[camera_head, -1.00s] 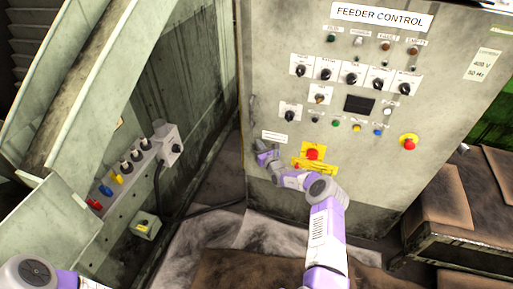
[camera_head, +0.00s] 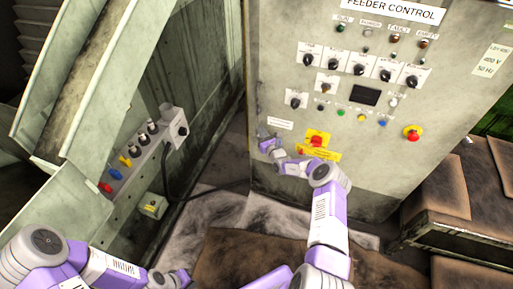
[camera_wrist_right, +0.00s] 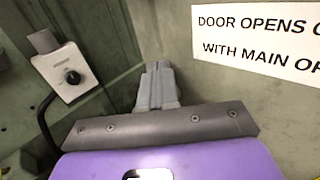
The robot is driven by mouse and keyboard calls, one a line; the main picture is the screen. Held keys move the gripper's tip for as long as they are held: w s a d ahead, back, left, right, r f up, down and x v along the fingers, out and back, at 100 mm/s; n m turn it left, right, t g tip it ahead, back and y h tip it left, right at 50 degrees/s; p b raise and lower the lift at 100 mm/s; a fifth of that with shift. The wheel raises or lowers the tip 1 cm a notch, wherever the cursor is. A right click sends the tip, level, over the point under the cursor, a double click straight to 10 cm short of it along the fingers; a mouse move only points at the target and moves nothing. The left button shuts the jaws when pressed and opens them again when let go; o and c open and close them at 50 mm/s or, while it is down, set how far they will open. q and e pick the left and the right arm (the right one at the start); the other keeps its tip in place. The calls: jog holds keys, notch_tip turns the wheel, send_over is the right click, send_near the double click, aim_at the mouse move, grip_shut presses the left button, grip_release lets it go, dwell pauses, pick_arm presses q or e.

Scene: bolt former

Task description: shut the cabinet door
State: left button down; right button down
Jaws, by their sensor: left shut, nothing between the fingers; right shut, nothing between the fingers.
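The cabinet door (camera_head: 300,60) is the pale, worn front panel headed "FEEDER CONTROL", with knobs, lamps and buttons. I cannot tell whether it sits fully flush with its frame. My right gripper (camera_head: 263,134) is shut and empty at the door's lower left edge, below a small dark fitting (camera_head: 259,112). In the right wrist view, the closed fingers (camera_wrist_right: 158,70) point at the pale surface left of a "DOOR OPENS" label (camera_wrist_right: 265,38); contact is unclear. My left gripper (camera_head: 180,279) is shut and low at the bottom of the head view, away from the door.
At left stands a machine with a switch box (camera_head: 174,128) and coloured plugs (camera_head: 125,161). A brown-topped bench (camera_head: 440,190) is at right.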

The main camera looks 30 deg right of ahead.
jog(key=s+a+f+n+g+y+p, duration=0.15)
jog(key=s+a+n+g+y, duration=0.3)
jog(key=s+a, duration=0.5)
jog(key=s+a+n+g+y+p, duration=0.2)
jog(key=s+a+n+g+y, duration=0.3)
jog(key=a, duration=0.8)
jog(key=s+a+f+n+g+y+p, duration=0.15)
jog(key=s+a+n+y, duration=0.25)
jog(key=s+a+n, duration=0.55)
jog(key=s+a+f+n+g+h, duration=0.2)
jog(key=s+a+n+g+h, duration=0.15)
jog(key=s+g, duration=0.7)
jog(key=s+d+r+n+t+h, duration=0.2)
jog(key=s+d+n+t+h, duration=0.2)
jog(key=s+n, duration=0.5)
jog(key=shift+d+r+n+h, duration=0.3)
jog(key=shift+d+n, duration=0.1)
jog(key=shift+n, duration=0.85)
